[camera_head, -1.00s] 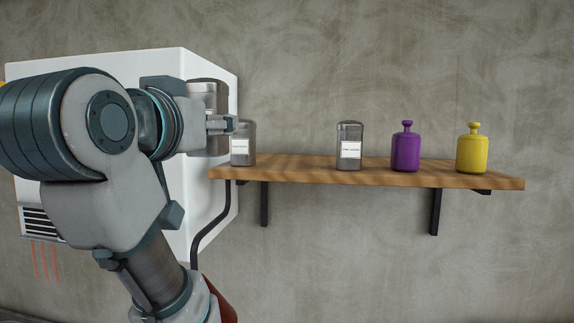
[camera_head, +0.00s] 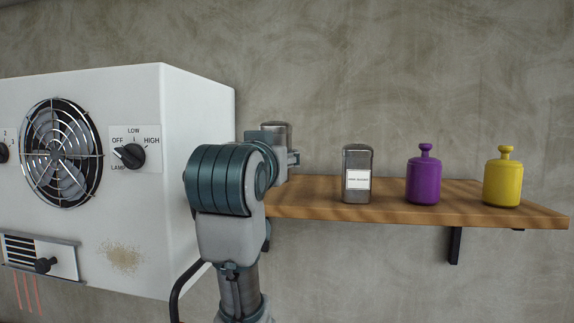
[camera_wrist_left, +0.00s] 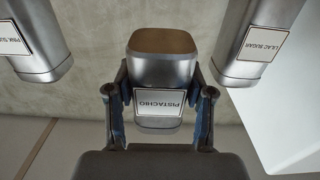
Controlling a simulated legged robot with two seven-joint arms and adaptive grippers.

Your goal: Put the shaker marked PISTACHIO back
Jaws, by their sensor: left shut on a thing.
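The metal shaker marked PISTACHIO (camera_wrist_left: 165,72) is in the middle of the left wrist view, its label upside down in the picture. My left gripper (camera_wrist_left: 160,100) is shut on it, a finger on each side. In the head view the gripper (camera_head: 290,159) is over the left part of the wooden shelf (camera_head: 400,212). Only the shaker's upper end (camera_head: 275,129) shows there, higher than the top of the shaker on the shelf. Its lower end is hidden by my arm, so I cannot tell whether it touches the shelf. My right gripper is not in view.
A shaker that seems marked PINK SUGAR (camera_head: 357,165) stands right of my gripper. A LILAC SUGAR shaker (camera_wrist_left: 250,60) shows in the wrist view. Purple (camera_head: 423,180) and yellow (camera_head: 502,182) bottles stand further right. A white machine (camera_head: 200,110) adjoins the shelf's left end.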

